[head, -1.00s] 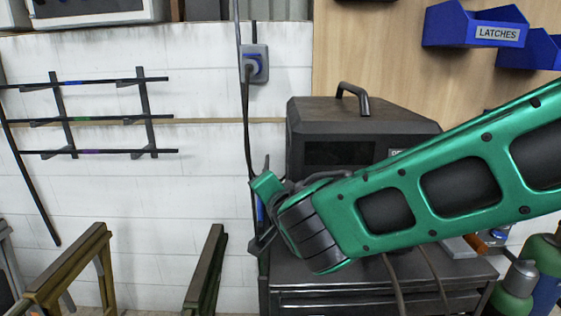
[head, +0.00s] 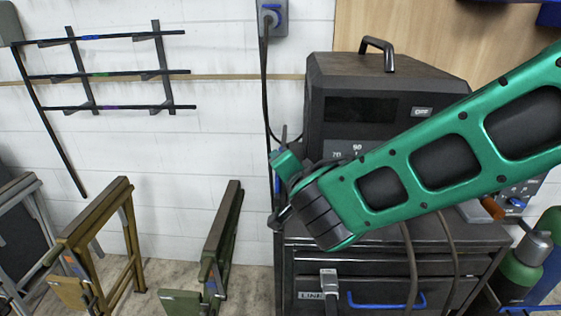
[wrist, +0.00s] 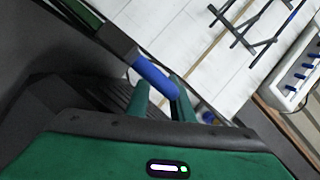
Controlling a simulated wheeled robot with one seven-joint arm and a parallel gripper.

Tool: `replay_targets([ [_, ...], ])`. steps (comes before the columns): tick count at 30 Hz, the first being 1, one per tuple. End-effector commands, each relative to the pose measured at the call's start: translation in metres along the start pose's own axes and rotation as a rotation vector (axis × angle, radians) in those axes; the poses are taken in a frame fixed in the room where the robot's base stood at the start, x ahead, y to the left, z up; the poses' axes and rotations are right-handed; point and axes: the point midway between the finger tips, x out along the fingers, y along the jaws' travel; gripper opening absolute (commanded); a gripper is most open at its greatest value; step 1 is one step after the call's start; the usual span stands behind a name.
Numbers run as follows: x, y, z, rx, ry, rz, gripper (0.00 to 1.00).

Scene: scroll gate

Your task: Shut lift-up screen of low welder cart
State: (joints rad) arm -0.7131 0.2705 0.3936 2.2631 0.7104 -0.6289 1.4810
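The dark welder cart (head: 395,237) stands right of the middle in the head view. Its front has a lower panel (head: 362,283) with a blue handle (head: 387,304) and a label. I cannot tell for sure which part is the lift-up screen. In the wrist view a blue grip (wrist: 155,77) on a dark bar (wrist: 115,40) lies just beyond my gripper (wrist: 163,98). Its two green fingers look apart, with the blue grip at their tips; I cannot tell whether they touch it. In the head view my green arm hides part of the cart and welder.
A dark welder box (head: 375,85) with a top handle sits on the cart. Cables hang down its front. Green gas bottles (head: 528,270) stand at right. A yellow trestle (head: 110,225) and a green one (head: 222,240) stand at left. A rack (head: 110,75) hangs on the white wall.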

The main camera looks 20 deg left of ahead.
Motion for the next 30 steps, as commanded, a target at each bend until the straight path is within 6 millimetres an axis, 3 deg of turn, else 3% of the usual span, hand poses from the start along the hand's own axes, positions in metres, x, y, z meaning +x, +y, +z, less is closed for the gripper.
replay_targets([
  [7,-0.010,0.001,0.003,0.001,-0.007,0.004,0.19],
  [21,-0.090,0.001,-0.001,-0.001,-0.001,0.000,0.19],
  [30,-0.108,0.001,-0.001,0.001,0.000,0.000,0.19],
])
